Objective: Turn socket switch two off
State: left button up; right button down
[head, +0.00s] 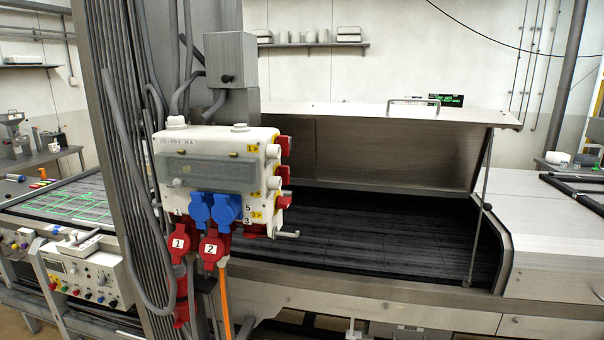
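A white socket box (220,143) is mounted on the grey column left of the middle. Red socket one (179,243), labelled 1, and red socket two (211,248), labelled 2, hang at its lower edge, with blue sockets (214,208) above them. An orange cable (225,300) runs down below socket two. More red fittings (284,174) and yellow labels stand along the box's right side. I cannot tell the on or off position of switch two. Neither of my grippers is in view.
A dryer with its hood (390,142) raised over a dark belt (370,235) lies behind and right of the box. A thick grey hose (135,210) hangs beside the column. A control panel (88,276) stands at the left. Space right of the box looks open.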

aim_at(282, 171)
jog(key=i+l+u, duration=0.3)
jog(key=u, duration=0.15)
jog(key=i+l+u, duration=0.65)
jog(key=l+u, duration=0.25)
jog(key=i+l+u, duration=0.15)
jog(key=l+u, duration=0.25)
jog(key=l, duration=0.2)
jog(key=l+u, duration=0.45)
jog(key=l, duration=0.15)
jog(key=l+u, duration=0.45)
jog(key=l, duration=0.2)
jog(key=k+l+u, duration=0.15)
jog(key=l+u, duration=0.3)
jog(key=l, duration=0.15)
